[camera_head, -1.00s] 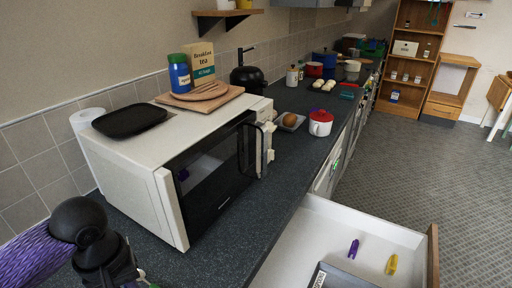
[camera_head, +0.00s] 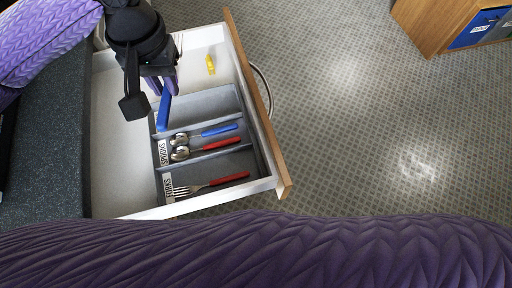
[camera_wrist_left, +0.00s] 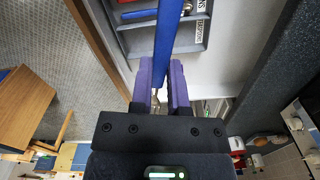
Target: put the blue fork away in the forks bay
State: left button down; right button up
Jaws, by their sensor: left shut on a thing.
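My left gripper (camera_head: 163,84) is over the open drawer, its purple fingers shut on a blue handle (camera_head: 163,110). The same blue handle (camera_wrist_left: 169,40) runs up between the fingers (camera_wrist_left: 161,85) in the left wrist view. I take it for the blue fork; its tines are not clearly seen. It is above the rear bay of the grey cutlery tray (camera_head: 205,103). The forks bay, labelled at its left end, is nearest the picture's bottom and holds a red-handled fork (camera_head: 210,185). My right gripper is out of view.
The middle bay holds a blue-handled spoon (camera_head: 205,132) and a red-handled spoon (camera_head: 206,148). A yellow object (camera_head: 210,65) lies in the white drawer (camera_head: 117,150) behind the tray. The dark counter (camera_head: 48,150) is at left. My purple right arm crosses the bottom.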

aim_at(207, 170)
jog(key=l+z, duration=0.1)
jog(key=z, duration=0.3)
jog(key=i+z, duration=0.1)
jog(key=z, duration=0.3)
jog(key=l+z, duration=0.15)
jog(key=z, duration=0.2)
jog(key=i+z, duration=0.1)
jog(key=z, duration=0.3)
jog(key=i+l+u, duration=0.1)
jog(key=i+u, duration=0.25)
jog(key=i+l+u, duration=0.1)
jog(key=u, duration=0.3)
jog(key=i+u, duration=0.1)
jog(key=u, duration=0.8)
jog(key=i+l+u, duration=0.1)
jog(key=u, duration=0.35)
jog(key=l+u, duration=0.1)
jog(key=u, duration=0.35)
jog(key=i+l+u, duration=0.1)
jog(key=u, duration=0.35)
jog(key=l+u, duration=0.15)
jog(key=u, duration=0.3)
jog(key=l+u, duration=0.1)
jog(key=u, duration=0.4)
